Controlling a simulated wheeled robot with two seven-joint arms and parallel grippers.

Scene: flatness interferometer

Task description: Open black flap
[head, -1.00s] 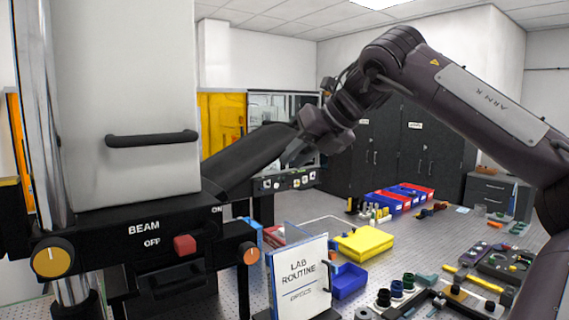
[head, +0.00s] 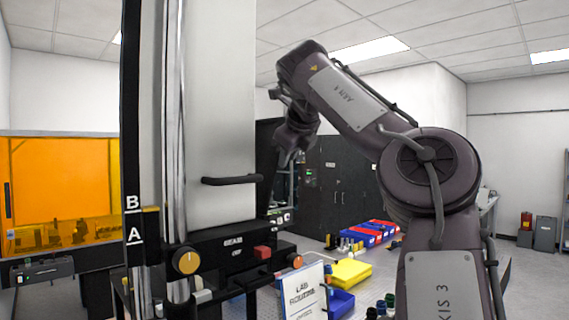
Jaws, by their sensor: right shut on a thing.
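The tall white instrument housing (head: 222,110) has a black handle (head: 232,180) on its front and a black BEAM panel (head: 225,250) below. The black flap (head: 266,165) shows as a dark strip at the housing's right edge. Much of it is hidden behind the housing, so its exact angle is hard to tell. My right gripper (head: 284,160) is at the flap's outer right side, shut on it. Its fingertips are small and dark against the black background. My left gripper is not in view.
The panel carries an orange knob (head: 187,261) and a red button (head: 262,252). A LAB ROUTINE sign (head: 305,291), yellow box (head: 350,272) and blue bin (head: 341,300) stand on the bench to the right. An orange-windowed enclosure (head: 65,185) is at the left.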

